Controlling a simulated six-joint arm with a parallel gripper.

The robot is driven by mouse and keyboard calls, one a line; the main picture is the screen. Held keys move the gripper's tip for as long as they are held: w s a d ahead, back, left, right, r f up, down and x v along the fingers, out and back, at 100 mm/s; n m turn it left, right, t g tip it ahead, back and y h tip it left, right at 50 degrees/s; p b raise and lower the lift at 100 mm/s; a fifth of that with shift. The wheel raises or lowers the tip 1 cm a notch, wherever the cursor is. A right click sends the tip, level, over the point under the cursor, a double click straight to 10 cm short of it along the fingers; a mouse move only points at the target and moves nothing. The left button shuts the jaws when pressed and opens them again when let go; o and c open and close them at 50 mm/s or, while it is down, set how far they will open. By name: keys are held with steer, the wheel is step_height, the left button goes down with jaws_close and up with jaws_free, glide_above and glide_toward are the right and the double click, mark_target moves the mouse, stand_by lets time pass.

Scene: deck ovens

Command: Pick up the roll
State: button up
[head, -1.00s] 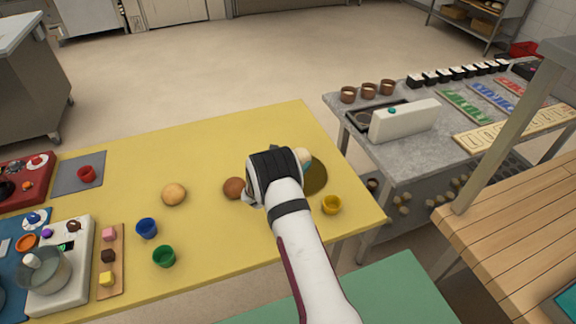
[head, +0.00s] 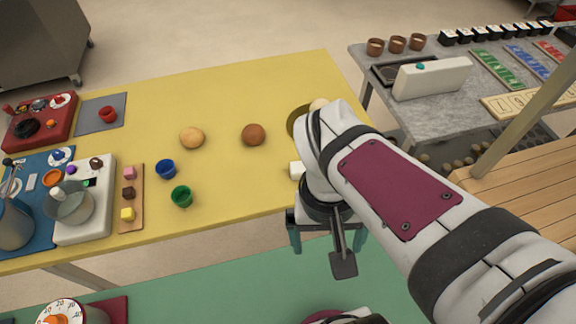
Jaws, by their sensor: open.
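Several round rolls could be the one named. A light tan roll (head: 192,138) and a darker brown roll (head: 253,134) rest on the yellow tabletop (head: 225,90), apart from each other. A pale round thing (head: 319,104) shows partly on a dark round mat (head: 297,121) behind my arm. My gripper (head: 328,245) is at the table's near edge, to the lower right of both rolls. Its teal fingers point down and stand apart, with no roll seen between them.
A blue cup (head: 166,169) and a green cup (head: 181,196) stand left of my gripper. A board with small coloured blocks (head: 130,230) lies farther left. A grey counter (head: 440,110) holds brown cups (head: 397,44) at the right.

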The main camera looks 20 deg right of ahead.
steer(key=s+a+y, duration=0.1)
steer(key=s+a+m, duration=0.1)
steer(key=a, duration=0.1)
steer(key=a+m+y, duration=0.1)
steer(key=a, duration=0.1)
steer(key=shift+s+r+t+y, duration=0.15)
steer(key=shift+s+t+y, duration=0.15)
steer(key=shift+s, duration=0.1)
steer(key=n+t+h, duration=0.2)
steer(key=t+h, duration=0.1)
steer(key=t, duration=0.1)
glide_above(252, 131)
steer(key=s+a, duration=0.2)
steer(key=s, duration=0.3)
step_height(252, 131, down, 6)
steer(key=shift+t, duration=0.3)
steer(key=x, duration=1.5)
steer(key=shift+s+d+f, duration=0.2)
steer(key=shift+d+f, duration=0.15)
steer(key=shift+f, duration=0.1)
steer(key=c, duration=1.2)
steer(key=shift+o, duration=0.2)
